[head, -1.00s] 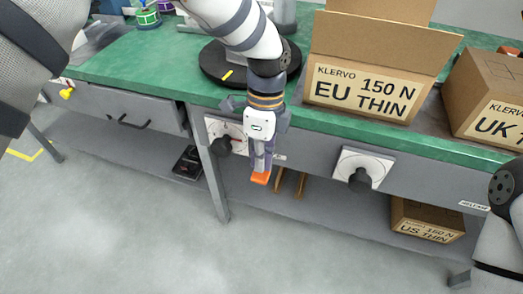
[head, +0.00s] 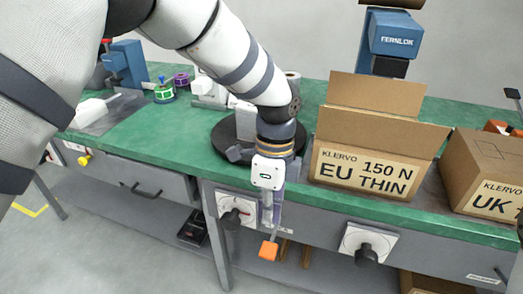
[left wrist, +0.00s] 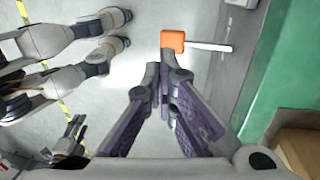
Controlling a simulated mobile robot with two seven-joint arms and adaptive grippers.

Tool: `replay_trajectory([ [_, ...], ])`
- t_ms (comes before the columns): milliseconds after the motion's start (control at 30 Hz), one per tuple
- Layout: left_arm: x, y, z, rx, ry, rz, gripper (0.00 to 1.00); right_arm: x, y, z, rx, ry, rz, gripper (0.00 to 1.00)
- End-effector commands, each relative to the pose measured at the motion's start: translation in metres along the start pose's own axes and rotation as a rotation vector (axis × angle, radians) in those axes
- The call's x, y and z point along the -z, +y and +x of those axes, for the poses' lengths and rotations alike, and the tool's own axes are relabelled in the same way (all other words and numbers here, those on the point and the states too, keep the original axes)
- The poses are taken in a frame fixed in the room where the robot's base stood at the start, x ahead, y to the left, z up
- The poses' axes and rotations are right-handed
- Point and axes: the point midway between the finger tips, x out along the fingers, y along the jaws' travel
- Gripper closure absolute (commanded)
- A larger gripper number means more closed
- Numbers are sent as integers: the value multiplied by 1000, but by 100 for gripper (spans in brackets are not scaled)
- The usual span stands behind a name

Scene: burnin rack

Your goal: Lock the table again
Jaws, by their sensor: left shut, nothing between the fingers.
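A lever with an orange end (head: 269,250) and a pale rod juts from the front of the green-topped table (head: 170,135). In the left wrist view the orange end (left wrist: 173,40) lies just beyond the fingertips, with its rod running right toward the table edge. My left gripper (head: 267,215) points down in front of the table edge, near the lever. Its fingers (left wrist: 163,80) are shut and empty. The orange end looks apart from the fingertips; whether the rod touches a finger is unclear.
Two rotary switches, left (head: 237,210) and right (head: 367,243), sit on the table front beside the lever. A yellow knob (head: 84,160) is farther left. Cartons marked EU (head: 365,170) and UK (head: 490,180) stand on top. The floor in front is clear.

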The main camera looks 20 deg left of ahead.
Motion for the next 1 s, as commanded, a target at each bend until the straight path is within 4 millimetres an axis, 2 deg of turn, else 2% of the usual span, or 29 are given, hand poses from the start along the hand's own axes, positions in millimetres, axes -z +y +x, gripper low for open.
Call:
replay_trajectory([
  [400, 0, 33, -95, -10, 0, 2, 100, 5, 0, -9, 1, 27, 0, 60],
  [600, 0, 46, -136, -13, 0, 1, 100, 7, 0, -13, 1, 38, 0, 60],
  [800, 0, 53, -156, -17, -1, 1, 100, 8, 0, -13, 1, 40, 0, 60],
  [1000, 0, 54, -159, -18, -1, 1, 100, 8, 0, -13, 1, 40, 0, 60],
])
